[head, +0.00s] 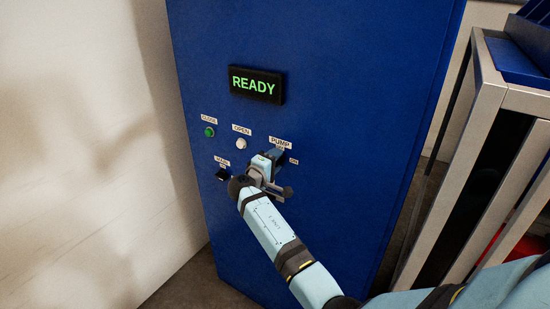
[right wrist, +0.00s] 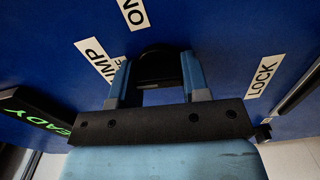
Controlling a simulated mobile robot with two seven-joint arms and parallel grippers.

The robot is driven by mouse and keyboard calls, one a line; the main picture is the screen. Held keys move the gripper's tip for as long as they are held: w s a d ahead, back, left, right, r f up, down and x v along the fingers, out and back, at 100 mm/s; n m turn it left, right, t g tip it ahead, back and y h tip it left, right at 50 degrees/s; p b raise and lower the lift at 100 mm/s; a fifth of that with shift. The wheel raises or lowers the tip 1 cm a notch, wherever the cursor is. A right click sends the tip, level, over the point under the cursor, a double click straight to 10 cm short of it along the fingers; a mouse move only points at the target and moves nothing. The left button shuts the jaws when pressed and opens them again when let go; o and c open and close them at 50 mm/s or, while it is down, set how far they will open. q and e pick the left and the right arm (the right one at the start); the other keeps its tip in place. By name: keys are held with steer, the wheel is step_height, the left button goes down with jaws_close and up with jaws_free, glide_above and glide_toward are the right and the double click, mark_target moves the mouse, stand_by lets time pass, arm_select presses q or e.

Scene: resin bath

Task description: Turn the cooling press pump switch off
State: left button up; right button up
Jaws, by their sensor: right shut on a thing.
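The pump switch is a dark knob (right wrist: 158,66) on the blue cabinet face, below the PUMP label (head: 281,143). My right gripper (head: 277,157) is at this knob in the head view and hides most of it. In the right wrist view its two blue fingers (right wrist: 157,80) stand on either side of the knob, shut on it. An ON label (head: 294,161) shows just right of the gripper. The small label under PUMP is partly hidden in the wrist view. I cannot tell which way the knob points. My left gripper is not in view.
The blue cabinet (head: 330,80) carries a READY display (head: 256,85), a green CLOSE button (head: 209,132), a white OPEN button (head: 241,144) and a black MAIN switch (head: 222,174). A LOCK label (right wrist: 263,77) shows in the wrist view. A metal-framed rack (head: 487,110) stands at right, a pale wall (head: 80,140) at left.

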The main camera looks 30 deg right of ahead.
steer(key=shift+r+n, duration=0.1)
steer(key=shift+n, duration=0.4)
steer(key=o, duration=0.9)
steer(key=shift+d, duration=0.1)
steer(key=shift+s+a, duration=0.1)
steer(key=shift+a, duration=0.3)
steer(key=b+v, duration=0.2)
steer(key=v, duration=1.1)
